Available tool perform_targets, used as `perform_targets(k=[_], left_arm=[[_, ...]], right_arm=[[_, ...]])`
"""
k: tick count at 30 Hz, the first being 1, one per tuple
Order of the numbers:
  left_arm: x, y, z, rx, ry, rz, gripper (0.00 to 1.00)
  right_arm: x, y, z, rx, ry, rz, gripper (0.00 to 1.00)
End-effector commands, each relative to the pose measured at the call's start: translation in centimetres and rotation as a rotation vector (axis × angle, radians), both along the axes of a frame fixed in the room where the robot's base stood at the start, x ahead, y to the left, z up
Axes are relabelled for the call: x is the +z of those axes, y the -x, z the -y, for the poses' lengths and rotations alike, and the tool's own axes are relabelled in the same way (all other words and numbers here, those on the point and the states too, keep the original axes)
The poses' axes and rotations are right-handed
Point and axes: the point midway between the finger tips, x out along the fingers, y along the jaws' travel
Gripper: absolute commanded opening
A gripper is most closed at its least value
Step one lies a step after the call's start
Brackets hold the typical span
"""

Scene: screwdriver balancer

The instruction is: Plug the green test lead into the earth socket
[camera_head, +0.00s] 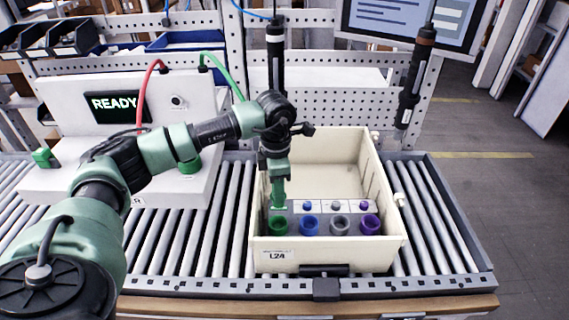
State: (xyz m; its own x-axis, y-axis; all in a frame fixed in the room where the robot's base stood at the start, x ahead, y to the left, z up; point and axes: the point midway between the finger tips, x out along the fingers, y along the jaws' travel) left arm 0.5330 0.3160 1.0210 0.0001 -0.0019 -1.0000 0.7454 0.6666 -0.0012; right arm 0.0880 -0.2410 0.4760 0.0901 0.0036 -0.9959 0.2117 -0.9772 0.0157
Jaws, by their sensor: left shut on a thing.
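My left gripper (277,157) points down over the left front of a cream crate (388,200). It is shut on the green plug (279,185) of the test lead, held upright. The plug's lower end is right at the green socket (278,226); I cannot tell whether it is inside or just above. To the right in the same row are a blue socket (310,225), a grey socket (340,225) and a purple socket (370,225). The green cable (226,72) runs from the white tester (75,98) and passes behind my arm. My right gripper is not in view.
The crate, labelled L24, stands on a roller conveyor (435,235). The tester's screen reads READY, and a red cable (143,88) leaves its top. Dark screwdrivers (414,75) hang above the crate's back left and right. A perforated panel stands behind.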

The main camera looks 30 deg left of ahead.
Motion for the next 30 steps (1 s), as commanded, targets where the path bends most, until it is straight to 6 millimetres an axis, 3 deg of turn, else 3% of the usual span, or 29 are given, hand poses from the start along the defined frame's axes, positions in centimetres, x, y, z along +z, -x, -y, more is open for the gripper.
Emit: perform_targets(k=[8,19,30], left_arm=[[-2.2,0.3,-0.5,0.019,-0.008,0.0,0.0],[-5.8,0.4,-0.4,0.017,-0.006,-0.002,0.0],[-6.3,0.4,-0.4,0.017,-0.006,-0.002,0.0]], right_arm=[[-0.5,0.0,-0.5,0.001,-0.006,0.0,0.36],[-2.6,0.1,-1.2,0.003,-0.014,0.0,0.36],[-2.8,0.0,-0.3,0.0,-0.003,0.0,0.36]])
